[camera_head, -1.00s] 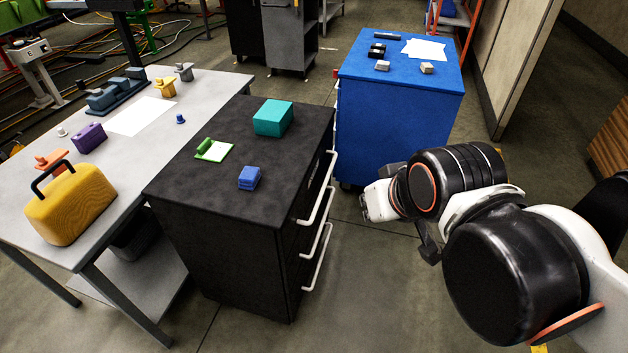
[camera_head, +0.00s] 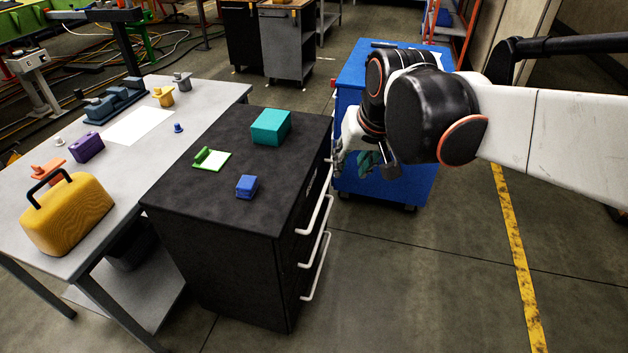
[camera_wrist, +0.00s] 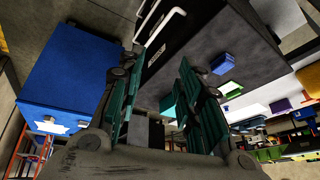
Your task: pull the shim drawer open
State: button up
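The black drawer cabinet (camera_head: 215,245) stands in the middle of the head view, its drawer fronts facing right. Several white bar handles show on that side, including an upper one (camera_head: 316,215), a middle one (camera_head: 316,250) and a lower one (camera_head: 317,268). The drawers look shut; I cannot tell which holds shims. My gripper (camera_head: 354,160) is beside the cabinet's far right corner, partly hidden by my wrist. In the wrist view, my gripper (camera_wrist: 155,68) has its green-padded fingers apart with nothing held. White handles (camera_wrist: 165,26) show beyond the fingertips; contact is not visible.
A blue cabinet (camera_head: 385,190) stands close behind my gripper. A teal box (camera_head: 271,127), a green-edged pad (camera_head: 211,160) and a blue block (camera_head: 246,186) lie on the black top. A grey table (camera_head: 120,205) adjoins at left. Floor right of the handles is clear.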

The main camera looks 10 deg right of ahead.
jog(key=w+d+f+m+g, duration=0.1)
jog(key=w+f, duration=0.2)
jog(key=w, duration=0.7)
jog(key=m+g+y+b, duration=0.1)
jog(key=m+g+y, duration=0.1)
jog(key=m+g, duration=0.1)
send_over(321, 198)
jog(key=s+d, duration=0.1)
jog(key=d, duration=0.2)
jog(key=s+d+f+x, duration=0.1)
jog(key=d+x, duration=0.1)
jog(key=x, duration=0.8)
jog(key=s+d+x, duration=0.1)
jog(key=d+x, duration=0.1)
jog(key=x, duration=0.7)
jog(key=b+x, duration=0.2)
jog(key=x, duration=0.4)
jog(key=b+x, duration=0.3)
jog(key=x, duration=0.4)
jog(key=shift+s+f, duration=0.2)
jog(key=shift+f, duration=0.15)
grip_shut()
